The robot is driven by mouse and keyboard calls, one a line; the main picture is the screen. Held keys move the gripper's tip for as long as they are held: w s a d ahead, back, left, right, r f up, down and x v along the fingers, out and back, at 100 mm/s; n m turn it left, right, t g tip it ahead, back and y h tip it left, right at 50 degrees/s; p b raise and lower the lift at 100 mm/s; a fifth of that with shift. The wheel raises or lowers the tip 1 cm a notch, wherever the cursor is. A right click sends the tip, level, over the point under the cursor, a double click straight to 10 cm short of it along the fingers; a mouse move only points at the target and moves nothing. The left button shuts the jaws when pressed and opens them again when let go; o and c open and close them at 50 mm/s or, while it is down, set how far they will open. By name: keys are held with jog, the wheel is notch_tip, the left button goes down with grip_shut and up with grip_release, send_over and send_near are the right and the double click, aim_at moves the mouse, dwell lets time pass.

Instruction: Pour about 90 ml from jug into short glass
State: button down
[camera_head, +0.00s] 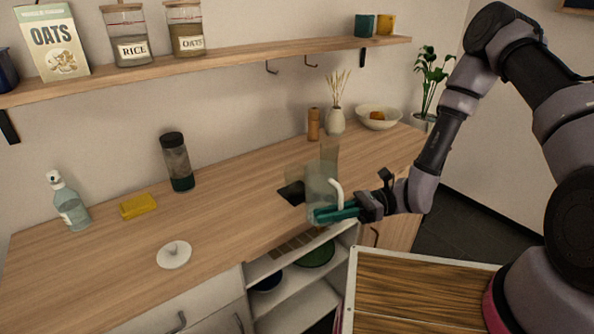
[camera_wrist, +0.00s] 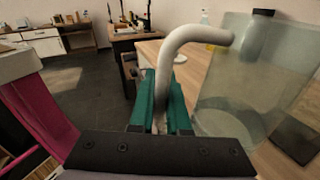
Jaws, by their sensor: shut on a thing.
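The jug (camera_head: 318,181) is clear with a white handle, and my gripper (camera_head: 332,213) is shut on that handle. In the wrist view, the teal fingers of my gripper (camera_wrist: 160,100) close around the handle (camera_wrist: 172,62), with the jug (camera_wrist: 245,75) to their right. The jug is over the right part of the counter; I cannot tell whether its base touches it. A greyer band low in the jug may be liquid. A pale see-through shape (camera_head: 329,150) shows just behind the jug; I cannot tell whether it is the short glass.
A dark square mat (camera_head: 292,193) lies beside the jug on the wooden counter (camera_head: 110,260). A dark-based jar (camera_head: 176,162), yellow sponge (camera_head: 138,206), spray bottle (camera_head: 68,203) and white disc (camera_head: 174,254) stand left. A vase (camera_head: 336,121), wooden mill (camera_head: 313,124) and bowl (camera_head: 378,118) stand behind.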

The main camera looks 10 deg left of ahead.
aim_at(321, 179)
jog(key=shift+w+a+r+m+h, duration=0.2)
jog(key=shift+w+r+m, duration=0.05)
jog(key=shift+r+m, duration=0.35)
jog(key=shift+w+a+r+m+h, duration=0.2)
jog(key=shift+r+m, duration=0.3)
jog(key=shift+r, duration=0.1)
jog(key=shift+w+a+r+m, duration=0.4)
jog(key=shift+w+r+m, duration=0.2)
jog(key=shift+m, duration=0.3)
jog(key=shift+w+a+r+m+h, duration=0.3)
jog(key=shift+w+a+r+m, duration=0.25)
jog(key=shift+m, duration=0.25)
jog(key=m, duration=0.1)
jog(key=w+m, duration=0.1)
jog(key=shift+w+a+r+m+h, duration=0.1)
jog(key=shift+a+r+m+h, duration=0.2)
jog(key=shift+a+r+m, duration=0.1)
jog(key=shift+w+a+r+m+g+h, duration=0.15)
jog(key=shift+w+a+r+m, duration=0.1)
jog(key=shift+r+m, duration=0.25)
jog(key=shift+w+a+r+m+g+h, duration=0.2)
jog(key=shift+r+m, duration=0.1)
jog(key=shift+r, duration=0.35)
jog(key=shift+w+a+r+m, duration=0.3)
jog(key=shift+w+r+m, duration=0.1)
jog(key=shift+r+m, duration=0.25)
jog(key=shift+w+a+r+p, duration=0.1)
jog(key=shift+w+r+p, duration=0.05)
jog(key=shift+p, duration=0.15)
